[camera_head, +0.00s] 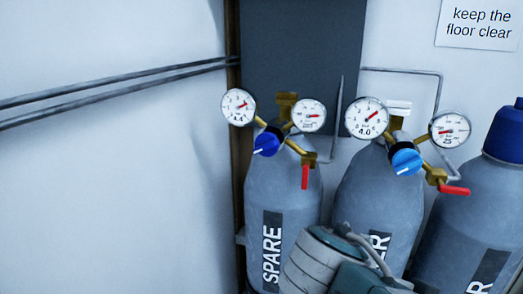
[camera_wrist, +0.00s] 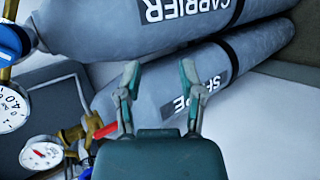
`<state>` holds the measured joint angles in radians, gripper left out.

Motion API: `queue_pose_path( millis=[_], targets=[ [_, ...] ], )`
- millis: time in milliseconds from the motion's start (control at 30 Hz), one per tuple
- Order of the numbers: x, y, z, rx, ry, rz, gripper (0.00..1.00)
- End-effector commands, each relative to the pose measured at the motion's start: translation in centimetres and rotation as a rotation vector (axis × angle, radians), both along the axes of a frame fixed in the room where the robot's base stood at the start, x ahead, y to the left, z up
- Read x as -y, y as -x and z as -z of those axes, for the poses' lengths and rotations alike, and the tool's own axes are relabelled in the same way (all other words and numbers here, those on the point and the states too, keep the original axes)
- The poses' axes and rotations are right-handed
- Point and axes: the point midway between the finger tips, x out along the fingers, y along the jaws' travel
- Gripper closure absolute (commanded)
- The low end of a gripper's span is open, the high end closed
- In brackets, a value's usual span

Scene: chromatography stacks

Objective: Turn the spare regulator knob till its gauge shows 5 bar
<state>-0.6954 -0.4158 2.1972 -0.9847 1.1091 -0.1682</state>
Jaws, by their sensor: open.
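The SPARE cylinder (camera_head: 254,200) stands at the left of the row in the head view. Its regulator carries a dark blue knob (camera_head: 266,144) with a white mark. The left gauge (camera_head: 238,107) appears to read 4.4; the right gauge (camera_head: 309,116) is too small to read. A red lever (camera_head: 305,177) hangs down from this regulator. My gripper (camera_wrist: 159,75) is open and empty in the wrist view, in front of the SPARE cylinder (camera_wrist: 225,85). Its fingertips do not show clearly in the head view. The knob is apart from the jaws.
The CARRIER cylinder (camera_head: 375,200) stands to the right, with a lighter blue knob (camera_head: 406,162), a gauge reading 4.0 (camera_head: 367,118) and a red lever (camera_head: 454,190). A third cylinder (camera_head: 480,215) is farther right. Pipes (camera_head: 120,86) run along the left wall.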

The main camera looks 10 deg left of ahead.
Motion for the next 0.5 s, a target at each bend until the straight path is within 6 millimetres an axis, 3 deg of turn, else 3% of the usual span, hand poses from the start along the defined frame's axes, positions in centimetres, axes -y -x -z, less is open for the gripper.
queue_pose_path(
  millis=[33, 133, 300, 400, 500],
  targets=[
    [-2.3, -0.6, -1.2, 0.037, 0.076, -0.076, 0.5],
    [-6.6, -1.4, -4.0, 0.136, 0.23, -0.208, 0.5],
    [-14.4, -0.7, -8.7, 0.332, 0.442, -0.394, 0.5],
    [-17.6, 0.2, -10.7, 0.423, 0.517, -0.459, 0.5],
    [-19.2, 0.8, -11.7, 0.472, 0.553, -0.488, 0.5]
  ],
)
